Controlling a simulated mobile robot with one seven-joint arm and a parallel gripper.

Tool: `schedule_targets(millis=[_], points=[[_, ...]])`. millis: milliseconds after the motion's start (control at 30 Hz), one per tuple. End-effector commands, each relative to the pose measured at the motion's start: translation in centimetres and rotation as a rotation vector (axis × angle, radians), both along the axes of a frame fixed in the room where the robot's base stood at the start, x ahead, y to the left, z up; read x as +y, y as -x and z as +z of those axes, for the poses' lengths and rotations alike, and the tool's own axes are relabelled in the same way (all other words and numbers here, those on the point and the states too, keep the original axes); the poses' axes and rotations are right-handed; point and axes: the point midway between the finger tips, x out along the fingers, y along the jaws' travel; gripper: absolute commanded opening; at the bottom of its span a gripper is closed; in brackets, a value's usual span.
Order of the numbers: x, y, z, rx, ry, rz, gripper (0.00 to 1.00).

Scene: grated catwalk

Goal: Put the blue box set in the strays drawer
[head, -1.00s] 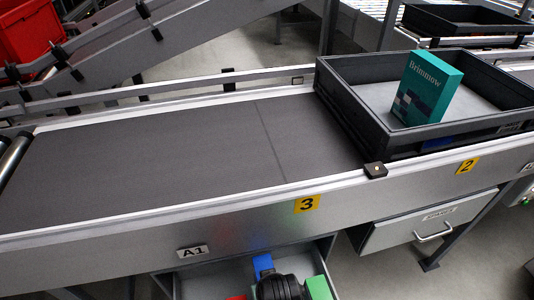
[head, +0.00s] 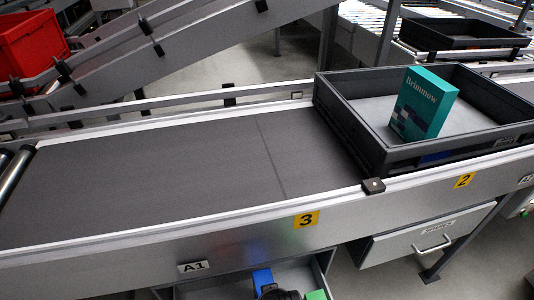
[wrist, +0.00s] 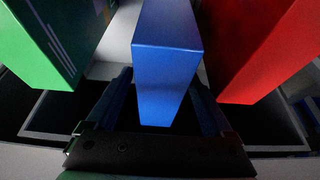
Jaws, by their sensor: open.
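The blue box (wrist: 166,62) stands in the middle of the wrist view, between the two fingers of my gripper (wrist: 160,98). The fingers are spread, one along each side of it; I cannot tell whether either touches it. In the head view the blue box (head: 262,277) shows at the bottom edge, in an open drawer (head: 212,284) under the conveyor, with my dark gripper (head: 281,294) beside it, mostly cut off.
A green box (wrist: 40,45) and a red box (wrist: 262,50) flank the blue one in the wrist view. A black tray (head: 345,115) holding a teal Brimmow box (head: 423,104) rests on the conveyor (head: 150,175) above. The conveyor's left part is clear.

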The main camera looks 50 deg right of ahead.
Motion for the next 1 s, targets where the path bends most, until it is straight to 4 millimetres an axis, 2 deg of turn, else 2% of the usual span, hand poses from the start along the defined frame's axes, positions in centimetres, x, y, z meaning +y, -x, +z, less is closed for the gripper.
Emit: schedule_targets(millis=[33, 100, 300, 400, 567, 1000], points=[[0.3, 0.4, 1.7, -0.002, 0.001, 0.001, 0.86], [0.6, 0.9, 3.1, -0.001, 0.000, 0.001, 0.86], [1.3, 2.1, 6.5, -0.001, 0.001, 0.000, 0.86], [1.6, 2.5, 7.4, 0.000, 0.000, 0.000, 0.86], [1.7, 2.8, 8.1, 0.000, 0.000, 0.000, 0.86], [1.7, 2.8, 8.0, 0.000, 0.000, 0.000, 0.86]])
